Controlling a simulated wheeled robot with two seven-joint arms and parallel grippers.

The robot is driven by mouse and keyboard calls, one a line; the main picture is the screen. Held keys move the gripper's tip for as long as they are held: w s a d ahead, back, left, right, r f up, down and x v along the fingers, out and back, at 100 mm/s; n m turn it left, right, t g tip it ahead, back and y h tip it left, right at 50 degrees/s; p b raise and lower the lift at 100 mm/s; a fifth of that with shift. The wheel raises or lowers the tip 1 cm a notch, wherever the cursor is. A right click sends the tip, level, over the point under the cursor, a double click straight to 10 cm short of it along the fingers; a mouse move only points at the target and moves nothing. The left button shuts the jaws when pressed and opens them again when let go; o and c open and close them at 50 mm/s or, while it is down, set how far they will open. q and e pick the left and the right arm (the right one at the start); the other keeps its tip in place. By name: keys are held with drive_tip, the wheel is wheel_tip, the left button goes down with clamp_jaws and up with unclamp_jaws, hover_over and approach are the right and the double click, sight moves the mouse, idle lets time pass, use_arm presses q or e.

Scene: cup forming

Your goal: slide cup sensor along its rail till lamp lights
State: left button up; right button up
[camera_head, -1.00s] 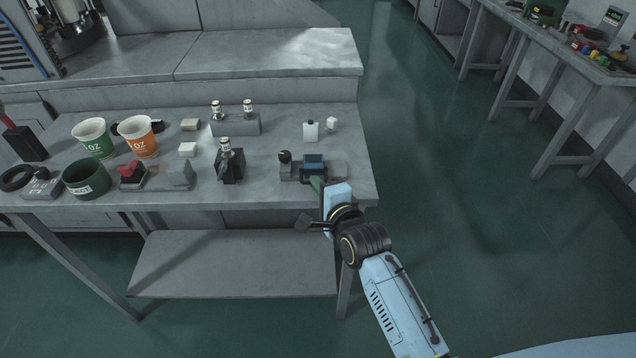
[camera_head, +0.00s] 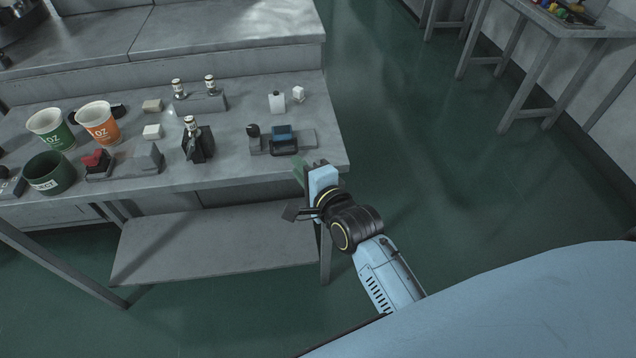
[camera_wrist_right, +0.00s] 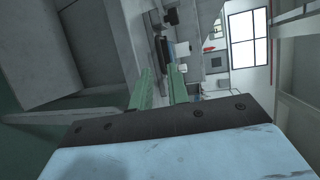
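The cup sensor looks to be the black block with a blue top (camera_head: 284,138) on a grey rail base (camera_head: 307,139) near the table's right front. A dark round-topped post (camera_head: 253,131), perhaps the lamp, stands at the base's left end; I see no glow on it. My right gripper (camera_head: 300,172) is at the table's front edge, in front of the sensor and apart from it. In the right wrist view its two green fingers (camera_wrist_right: 161,90) are spread with an empty gap between them. My left gripper is not in view.
Floor right of the table is clear.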

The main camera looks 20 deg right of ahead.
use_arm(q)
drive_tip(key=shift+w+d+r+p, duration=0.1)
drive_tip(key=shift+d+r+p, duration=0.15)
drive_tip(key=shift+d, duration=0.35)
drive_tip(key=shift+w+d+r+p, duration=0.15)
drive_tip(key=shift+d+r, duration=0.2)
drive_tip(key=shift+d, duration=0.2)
use_arm(e)
drive_tip(key=v, duration=0.8)
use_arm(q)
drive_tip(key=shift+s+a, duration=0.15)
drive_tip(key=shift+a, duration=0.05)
use_arm(e)
drive_tip(key=shift+s, duration=0.1)
